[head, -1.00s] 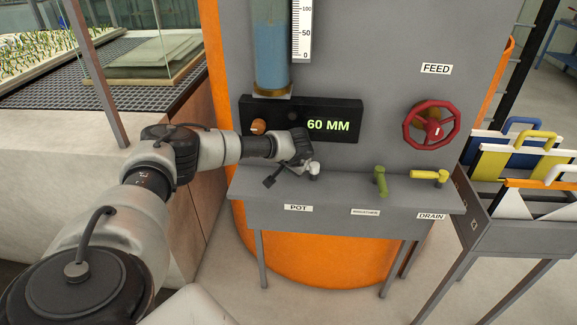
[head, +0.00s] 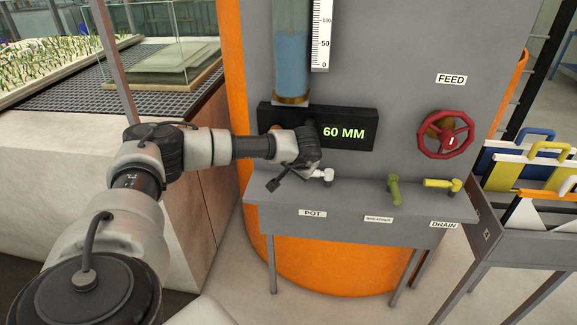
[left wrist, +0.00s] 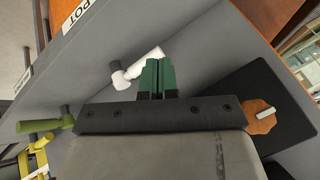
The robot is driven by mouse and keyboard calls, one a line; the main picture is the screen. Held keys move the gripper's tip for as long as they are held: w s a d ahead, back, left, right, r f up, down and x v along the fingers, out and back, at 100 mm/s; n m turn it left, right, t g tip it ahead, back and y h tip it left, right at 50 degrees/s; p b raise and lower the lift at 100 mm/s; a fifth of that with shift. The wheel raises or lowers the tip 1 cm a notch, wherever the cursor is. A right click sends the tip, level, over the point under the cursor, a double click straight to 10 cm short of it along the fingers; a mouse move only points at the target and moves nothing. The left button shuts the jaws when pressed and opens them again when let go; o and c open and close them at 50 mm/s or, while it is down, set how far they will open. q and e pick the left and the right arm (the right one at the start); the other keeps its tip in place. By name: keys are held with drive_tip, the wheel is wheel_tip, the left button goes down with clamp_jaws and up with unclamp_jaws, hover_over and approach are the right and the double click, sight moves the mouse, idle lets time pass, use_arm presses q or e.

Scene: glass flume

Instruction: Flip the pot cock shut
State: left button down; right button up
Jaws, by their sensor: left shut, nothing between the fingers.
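The pot cock (head: 327,176) is a small white lever on the grey shelf above the POT label (head: 312,213). In the head view its handle points left, toward my left gripper. My left gripper (head: 305,173) is close beside the handle, above the shelf, and partly hidden by its own wrist. In the left wrist view its green fingers (left wrist: 157,72) are shut together with nothing between them. The white handle (left wrist: 145,63) lies just beyond the fingertips there; I cannot tell whether they touch. My right gripper is not in view.
The olive weather cock (head: 394,188) and yellow drain cock (head: 443,184) stand to the right on the same shelf. A red feed wheel (head: 446,135) is above them. A black display (head: 360,127) reading 60 MM is behind my gripper. An orange knob (left wrist: 259,115) shows in the wrist view.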

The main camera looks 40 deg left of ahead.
use_arm(q)
drive_tip(key=s+r, duration=0.2)
drive_tip(key=r, duration=0.1)
drive_tip(key=shift+s+r, duration=0.2)
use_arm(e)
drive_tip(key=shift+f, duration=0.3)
use_arm(q)
drive_tip(key=shift+s, duration=0.1)
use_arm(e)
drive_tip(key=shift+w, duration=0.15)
